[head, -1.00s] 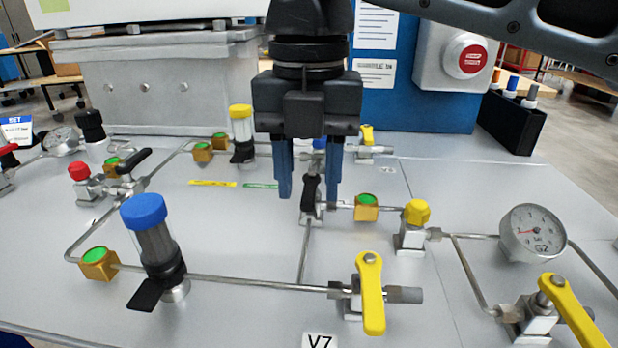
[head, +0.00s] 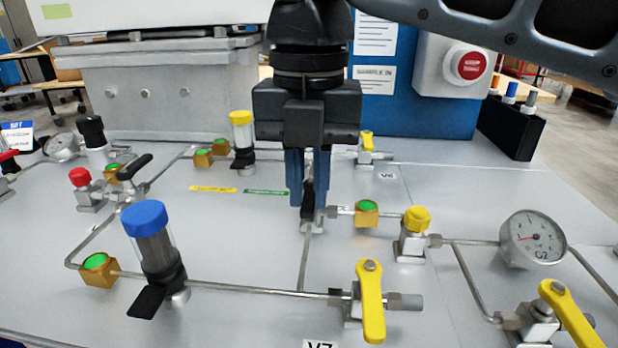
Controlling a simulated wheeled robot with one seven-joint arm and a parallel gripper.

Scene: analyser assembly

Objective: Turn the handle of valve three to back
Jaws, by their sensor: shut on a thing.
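My gripper (head: 308,196) points straight down over the middle of the panel. Its blue fingers are shut on a black valve handle (head: 308,210), which sits at a pipe junction. The fingers hide most of the handle, so its exact direction is hard to tell. No label naming this valve as three can be read. Another black-handled valve (head: 134,167) stands at the left, its handle pointing up and to the right.
A blue-capped filter (head: 145,215) stands front left, and a yellow-handled valve (head: 370,300) front right. A yellow knob (head: 416,219) and a gauge (head: 532,239) stand to the right. A grey box (head: 170,90) and a red stop button (head: 471,65) are behind.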

